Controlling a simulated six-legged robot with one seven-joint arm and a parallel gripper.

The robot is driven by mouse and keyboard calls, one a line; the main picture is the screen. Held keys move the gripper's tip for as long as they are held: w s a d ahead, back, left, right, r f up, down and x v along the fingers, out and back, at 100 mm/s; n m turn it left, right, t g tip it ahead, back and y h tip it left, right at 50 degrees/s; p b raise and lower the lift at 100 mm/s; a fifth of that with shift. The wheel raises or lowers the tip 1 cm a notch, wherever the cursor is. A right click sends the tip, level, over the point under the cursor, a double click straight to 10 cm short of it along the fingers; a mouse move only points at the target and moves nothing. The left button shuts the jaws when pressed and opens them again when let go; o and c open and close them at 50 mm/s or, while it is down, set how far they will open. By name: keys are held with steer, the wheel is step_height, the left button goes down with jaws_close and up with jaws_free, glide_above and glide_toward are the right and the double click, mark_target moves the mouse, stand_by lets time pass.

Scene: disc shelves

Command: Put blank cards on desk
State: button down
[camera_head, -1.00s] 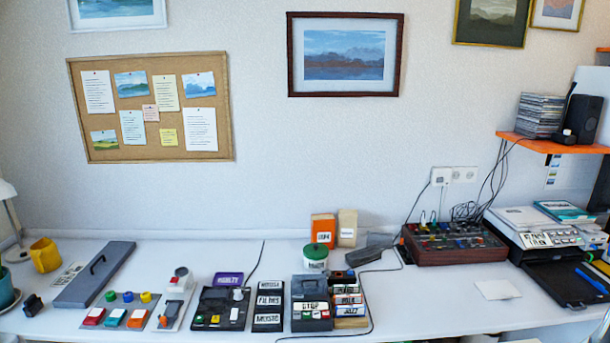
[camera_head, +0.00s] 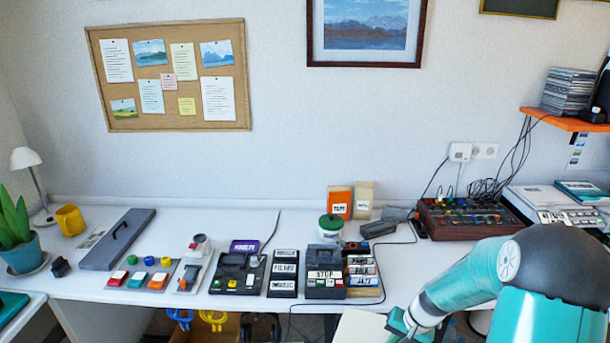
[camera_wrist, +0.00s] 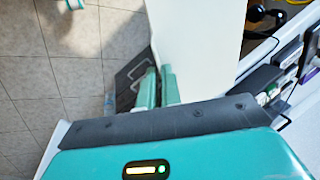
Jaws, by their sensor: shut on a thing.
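My gripper (camera_head: 403,324) is at the bottom right in the head view, in front of the desk's front edge. It is shut on a blank white card or stack of cards (camera_head: 360,328), which is cut off by the bottom edge. In the wrist view the teal fingers (camera_wrist: 157,88) are beside the large white surface of the cards (camera_wrist: 195,45). How many cards there are cannot be told. The white desk (camera_head: 185,290) runs along the wall. My arm hides part of its right side.
A mixer (camera_head: 465,220) stands behind my arm. A yellow mug (camera_head: 70,220), a lamp and a plant are at the left. Tiled floor (camera_wrist: 40,80) shows below.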

mark_target(338, 336)
steer(key=w+a+f+n, duration=0.1)
steer(key=w+a+n, duration=0.1)
steer(key=a, duration=0.2)
steer(key=w+a+f+n+g, duration=0.1)
steer(key=w+a+n, duration=0.1)
steer(key=a, duration=0.3)
steer(key=w+a+f+n, duration=0.1)
steer(key=w+a, duration=0.2)
steer(key=a, duration=0.1)
steer(key=shift+a+f+n+g, duration=0.25)
steer(key=shift+f+n+g, duration=0.05)
steer(key=shift+n+g, duration=0.1)
steer(key=shift+s+d, duration=0.15)
steer(key=shift+d+r, duration=0.1)
